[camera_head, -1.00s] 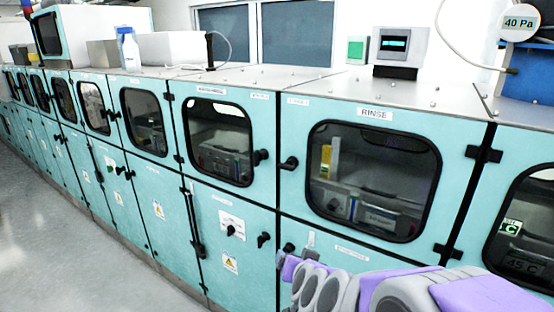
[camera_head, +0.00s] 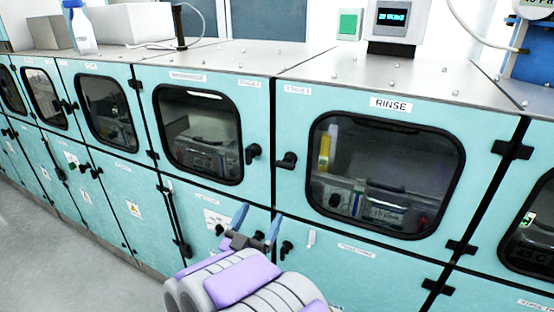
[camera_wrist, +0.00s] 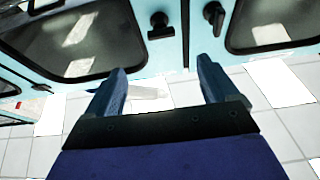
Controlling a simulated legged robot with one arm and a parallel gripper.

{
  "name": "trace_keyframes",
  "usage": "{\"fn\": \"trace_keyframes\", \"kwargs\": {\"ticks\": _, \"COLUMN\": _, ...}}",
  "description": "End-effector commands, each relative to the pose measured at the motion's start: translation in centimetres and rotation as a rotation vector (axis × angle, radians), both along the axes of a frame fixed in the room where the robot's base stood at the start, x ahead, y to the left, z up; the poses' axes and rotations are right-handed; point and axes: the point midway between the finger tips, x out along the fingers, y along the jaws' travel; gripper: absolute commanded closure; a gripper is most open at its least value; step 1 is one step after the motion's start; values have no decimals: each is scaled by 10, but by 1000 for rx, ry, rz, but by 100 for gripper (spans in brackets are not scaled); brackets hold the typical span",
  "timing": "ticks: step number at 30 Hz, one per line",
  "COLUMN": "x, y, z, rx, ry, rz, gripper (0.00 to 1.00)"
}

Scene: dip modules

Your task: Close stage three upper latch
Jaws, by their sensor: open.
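Two black upper latches face each other across a panel seam: the latch (camera_head: 253,154) on the left windowed door, and the latch (camera_head: 287,161) on the RINSE door (camera_head: 390,105). The stage labels near them are too small to read surely. In the wrist view, two dark latches, one at left (camera_wrist: 160,25) and one at right (camera_wrist: 213,15), show beyond my fingers. My gripper (camera_head: 257,222) is open and empty, with its blue fingers below these latches in the head view. The gripper also shows in the wrist view (camera_wrist: 162,70). It appears apart from both latches.
A lower black knob (camera_head: 287,248) is right of my gripper, and a switch (camera_head: 219,229) is to its left. Black hinges (camera_head: 512,149) jut from the RINSE door's right side. Clear grey floor (camera_head: 60,240) lies at lower left.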

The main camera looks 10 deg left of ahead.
Motion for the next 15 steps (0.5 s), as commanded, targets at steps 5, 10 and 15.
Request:
{"fn": "trace_keyframes", "kwargs": {"ticks": 5, "x": 7, "y": -4, "z": 5, "rx": -7, "ry": -10, "rz": -11, "gripper": 13}}
{"fn": "trace_keyframes", "kwargs": {"ticks": 10, "x": 32, "y": -17, "z": 15, "rx": -3, "ry": -11, "rz": -13, "gripper": 13}}
{"fn": "trace_keyframes", "kwargs": {"ticks": 15, "x": 59, "y": -25, "z": 26, "rx": -5, "ry": -11, "rz": -12, "gripper": 13}}
